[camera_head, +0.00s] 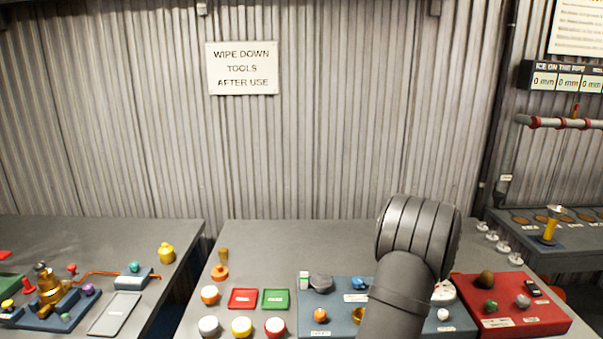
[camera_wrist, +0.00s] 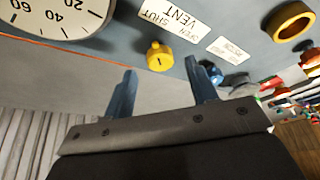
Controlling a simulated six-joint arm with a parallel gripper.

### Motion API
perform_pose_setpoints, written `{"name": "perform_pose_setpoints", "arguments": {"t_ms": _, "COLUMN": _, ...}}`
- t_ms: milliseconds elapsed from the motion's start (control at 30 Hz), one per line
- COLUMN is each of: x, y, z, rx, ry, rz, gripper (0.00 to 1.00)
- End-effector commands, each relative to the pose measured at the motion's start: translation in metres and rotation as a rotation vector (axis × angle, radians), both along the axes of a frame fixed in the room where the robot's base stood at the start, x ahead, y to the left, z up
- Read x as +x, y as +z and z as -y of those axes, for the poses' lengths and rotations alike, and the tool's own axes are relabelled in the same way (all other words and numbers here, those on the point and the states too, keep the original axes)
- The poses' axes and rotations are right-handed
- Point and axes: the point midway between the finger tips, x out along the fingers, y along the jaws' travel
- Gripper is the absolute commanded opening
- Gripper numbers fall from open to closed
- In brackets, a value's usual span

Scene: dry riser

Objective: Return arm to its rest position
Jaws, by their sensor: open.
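My gripper (camera_wrist: 163,92) shows in the wrist view with its two blue fingers spread apart and nothing between them. Beyond the fingertips is a yellow knob (camera_wrist: 159,56) on a blue-grey panel, beside a white label reading OPEN, SHUT and VENT (camera_wrist: 172,17). The fingers look apart from the knob, though the depth is hard to judge. In the head view my dark arm rises at the front right of the middle table, and the gripper itself cannot be seen there.
A dial gauge (camera_wrist: 50,14) is close by in the wrist view. The middle table (camera_head: 260,240) holds a blue tray (camera_head: 338,316), a red tray (camera_head: 545,318) and several coloured knobs. A left table (camera_head: 110,235) carries brass fittings (camera_head: 48,287). A pipe (camera_head: 560,123) runs along the right wall.

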Motion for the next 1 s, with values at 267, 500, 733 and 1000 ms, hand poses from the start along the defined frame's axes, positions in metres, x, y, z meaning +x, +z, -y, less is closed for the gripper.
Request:
{"name": "perform_pose_setpoints", "arguments": {"t_ms": 267, "x": 0.007, "y": -0.022, "z": -0.007, "rx": -0.001, "ry": 0.000, "rz": 0.001, "gripper": 0.52}}
{"name": "perform_pose_setpoints", "arguments": {"t_ms": 500, "x": 0.007, "y": -0.024, "z": -0.007, "rx": -0.001, "ry": -0.002, "rz": 0.001, "gripper": 0.52}}
{"name": "perform_pose_setpoints", "arguments": {"t_ms": 733, "x": 0.006, "y": -0.019, "z": -0.006, "rx": -0.002, "ry": -0.001, "rz": 0.002, "gripper": 0.52}}
{"name": "perform_pose_setpoints", "arguments": {"t_ms": 1000, "x": -0.005, "y": 0.018, "z": 0.006, "rx": -0.003, "ry": -0.001, "rz": 0.004, "gripper": 0.52}}
